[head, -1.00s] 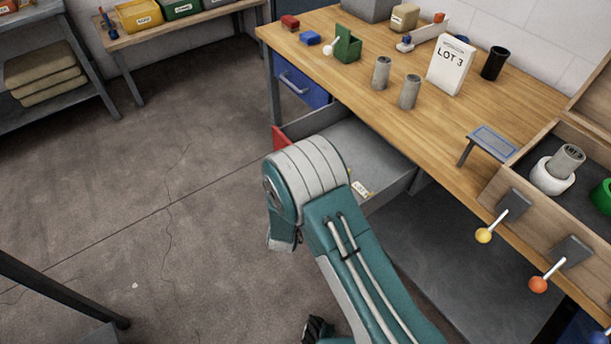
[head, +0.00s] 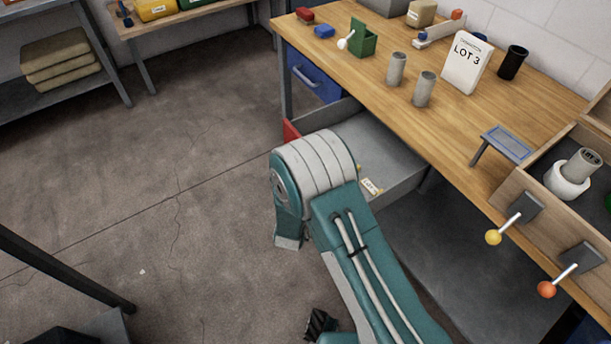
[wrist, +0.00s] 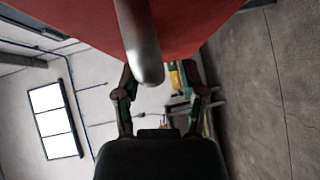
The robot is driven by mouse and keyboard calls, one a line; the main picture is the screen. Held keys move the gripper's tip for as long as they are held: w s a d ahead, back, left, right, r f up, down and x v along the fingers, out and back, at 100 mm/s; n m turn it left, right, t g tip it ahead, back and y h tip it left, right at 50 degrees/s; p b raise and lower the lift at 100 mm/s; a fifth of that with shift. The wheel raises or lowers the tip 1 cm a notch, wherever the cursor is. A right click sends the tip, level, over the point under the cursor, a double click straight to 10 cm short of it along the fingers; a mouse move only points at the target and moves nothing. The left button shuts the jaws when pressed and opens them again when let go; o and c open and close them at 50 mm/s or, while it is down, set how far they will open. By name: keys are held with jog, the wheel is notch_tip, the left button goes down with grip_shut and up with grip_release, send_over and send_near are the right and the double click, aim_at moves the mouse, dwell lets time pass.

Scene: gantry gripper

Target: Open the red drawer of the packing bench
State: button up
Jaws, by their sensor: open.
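The red drawer stands pulled out from under the packing bench (head: 440,110). Its red front (head: 291,132) shows only as a sliver in the head view, and its grey tray (head: 385,155) is open to view with a small label inside. In the wrist view the red front (wrist: 195,25) fills the top, with its metal bar handle (wrist: 140,45) reaching down close to my gripper (wrist: 160,85). The gripper is open, its two fingers spread on either side of the handle's end. I cannot tell whether they touch it. My arm hides the gripper in the head view.
A blue drawer (head: 315,75) is shut at the bench's far end. The bench top carries a LOT 3 sign (head: 467,63), grey cylinders and a green box (head: 362,38). Levers with yellow and orange knobs (head: 493,237) jut from the near edge. The floor at left is clear.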

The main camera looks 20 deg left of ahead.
jog(key=s+d+r, duration=0.1)
jog(key=s, duration=0.9)
jog(key=shift+s+r, duration=0.2)
jog(key=shift+s, duration=0.2)
jog(key=shift+d, duration=0.1)
jog(key=w+d+r+m+g+y, duration=0.1)
jog(key=w+d+r+m+g, duration=0.2)
jog(key=r, duration=0.5)
jog(key=w+d+r+m+g+y, duration=0.1)
jog(key=w+d+r+m+g, duration=0.15)
jog(key=w+r+m, duration=0.35)
jog(key=s+d+r+m+g, duration=0.2)
jog(key=s+d+r, duration=0.3)
jog(key=d+r, duration=0.6)
jog(key=s+d+r+m+g+h, duration=0.1)
jog(key=s+d+r+m+h, duration=0.1)
jog(key=s+d, duration=0.6)
jog(key=s+d+r+m+g+h, duration=0.2)
jog(key=s+d+m, duration=0.3)
jog(key=s+d, duration=0.3)
jog(key=shift+s+d+r, duration=0.4)
jog(key=shift+s+r, duration=0.3)
jog(key=shift+r, duration=0.1)
dwell(1.6)
